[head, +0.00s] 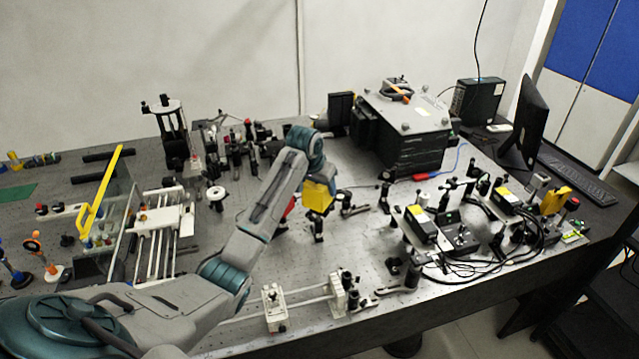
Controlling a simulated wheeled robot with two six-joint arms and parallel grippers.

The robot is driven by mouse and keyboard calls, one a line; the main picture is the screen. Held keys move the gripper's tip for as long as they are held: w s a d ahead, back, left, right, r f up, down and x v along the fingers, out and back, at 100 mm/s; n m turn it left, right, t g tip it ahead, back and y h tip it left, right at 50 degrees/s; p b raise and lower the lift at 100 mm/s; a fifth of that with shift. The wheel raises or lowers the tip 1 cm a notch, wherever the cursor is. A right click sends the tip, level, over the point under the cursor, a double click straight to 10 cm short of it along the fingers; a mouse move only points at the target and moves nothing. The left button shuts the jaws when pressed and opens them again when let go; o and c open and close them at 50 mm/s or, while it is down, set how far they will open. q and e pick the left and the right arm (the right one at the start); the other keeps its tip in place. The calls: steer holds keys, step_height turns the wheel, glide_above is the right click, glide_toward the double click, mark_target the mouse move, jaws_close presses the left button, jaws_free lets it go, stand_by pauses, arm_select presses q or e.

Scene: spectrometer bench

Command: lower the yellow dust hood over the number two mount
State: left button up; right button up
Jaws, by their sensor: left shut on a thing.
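The yellow dust hood (318,196) is near the middle of the bench, just below the wrist of my left arm. My left gripper (321,177) points down and is shut on the hood; its fingertips are hard to make out. A dark post mount (318,229) shows directly below the hood's lower edge. I cannot tell whether the hood is around its top or above it, and no number is readable. My forearm hides the area left of the hood. My right gripper is not in view.
A black instrument box (408,145) stands behind on the right. Black modules with cables (460,238) are right of the hood. A rail assembly (310,300) lies in front. A clear panel with a yellow handle (98,200) stands left. Some bare bench (355,255) lies right of the post.

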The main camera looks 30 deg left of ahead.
arm_select(q)
steer(key=shift+f, duration=0.65)
steer(key=shift+f, duration=0.2)
steer(key=shift+f, duration=0.3)
steer(key=shift+f, duration=0.65)
steer(key=shift+f+b, duration=0.35)
steer(key=shift+f, duration=0.6)
steer(key=shift+f, duration=0.2)
steer(key=shift+p, duration=0.45)
steer(key=shift+f, duration=0.1)
